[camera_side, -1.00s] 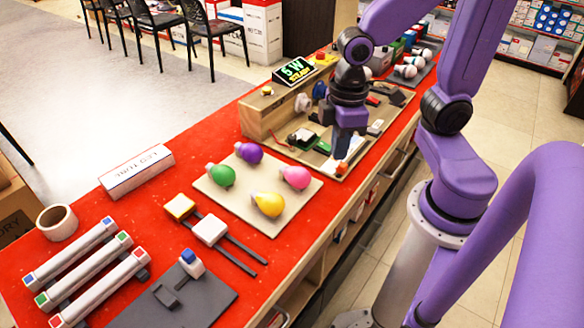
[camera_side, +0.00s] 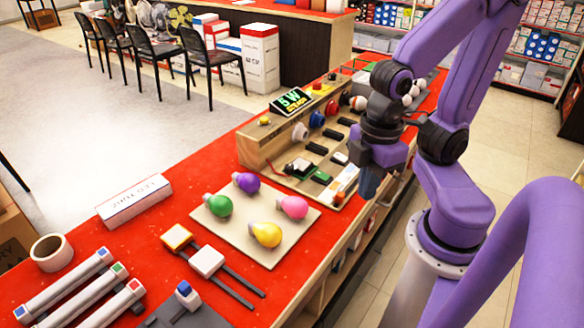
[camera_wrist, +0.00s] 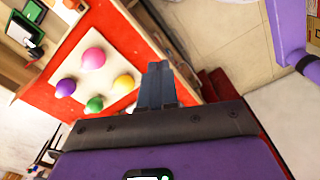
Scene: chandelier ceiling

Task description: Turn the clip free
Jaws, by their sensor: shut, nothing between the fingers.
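My gripper (camera_side: 370,185) is shut and empty, pointing down at the right edge of the counter, beside the wooden test board (camera_side: 268,156). In the wrist view its fingers (camera_wrist: 158,85) are together beyond the counter's edge. The board carries black parts, a green block (camera_side: 322,177), a white block (camera_side: 340,158) and a long white strip (camera_side: 344,184) with an orange patch, just left of the gripper. I cannot tell which part is the clip. A white block with a blue top (camera_side: 187,293) stands on a dark grey base at the front.
Several coloured bulbs lie on a beige tray (camera_side: 235,238). A lit display (camera_side: 291,101) tops the board.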

